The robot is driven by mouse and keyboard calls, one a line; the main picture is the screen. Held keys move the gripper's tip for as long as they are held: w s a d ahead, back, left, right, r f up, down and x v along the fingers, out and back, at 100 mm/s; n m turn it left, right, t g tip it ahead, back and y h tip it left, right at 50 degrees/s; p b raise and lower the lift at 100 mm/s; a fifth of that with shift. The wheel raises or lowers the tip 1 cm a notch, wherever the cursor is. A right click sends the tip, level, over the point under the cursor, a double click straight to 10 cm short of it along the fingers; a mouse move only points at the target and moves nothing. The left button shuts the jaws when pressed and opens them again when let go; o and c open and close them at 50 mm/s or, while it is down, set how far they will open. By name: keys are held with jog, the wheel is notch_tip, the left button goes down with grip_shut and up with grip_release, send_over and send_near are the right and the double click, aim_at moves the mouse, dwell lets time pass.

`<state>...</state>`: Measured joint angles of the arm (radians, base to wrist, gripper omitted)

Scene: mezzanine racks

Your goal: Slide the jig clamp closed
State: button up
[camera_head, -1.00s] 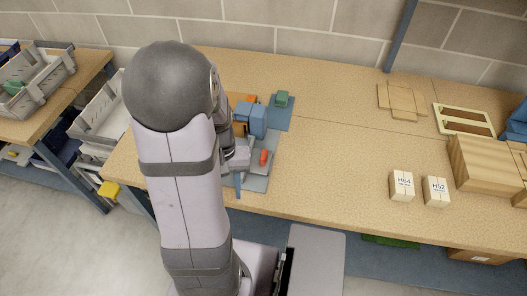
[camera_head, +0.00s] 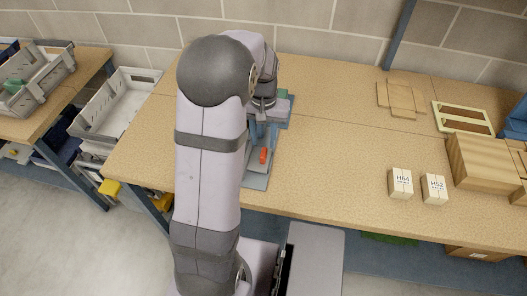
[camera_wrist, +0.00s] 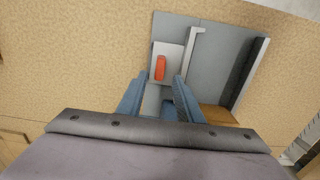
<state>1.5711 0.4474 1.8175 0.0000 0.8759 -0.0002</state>
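The jig is a grey plate (camera_head: 257,181) on the bench, partly hidden by my arm; it also shows in the wrist view (camera_wrist: 228,38). An orange-red knob (camera_head: 263,155) sits on a light grey block on the plate, and the knob shows clearly in the wrist view (camera_wrist: 160,67). My gripper (camera_head: 263,141) points down over the jig. In the wrist view its two blue fingers (camera_wrist: 159,80) are apart, with the knob beyond the gap between their tips. Nothing shows held. I cannot tell whether a finger touches the block.
In the wrist view, a light rail (camera_wrist: 194,52) and a dark-sided rail (camera_wrist: 248,76) stand on the plate. Two small cartons (camera_head: 401,184) (camera_head: 434,189) and a wooden box (camera_head: 484,165) are at right. The bench between jig and cartons is clear. A grey crate (camera_head: 118,100) stands left.

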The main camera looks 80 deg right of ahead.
aim_at(263, 152)
jog(key=shift+f+p, duration=1.1)
jog(key=shift+f, duration=2.45)
grip_shut()
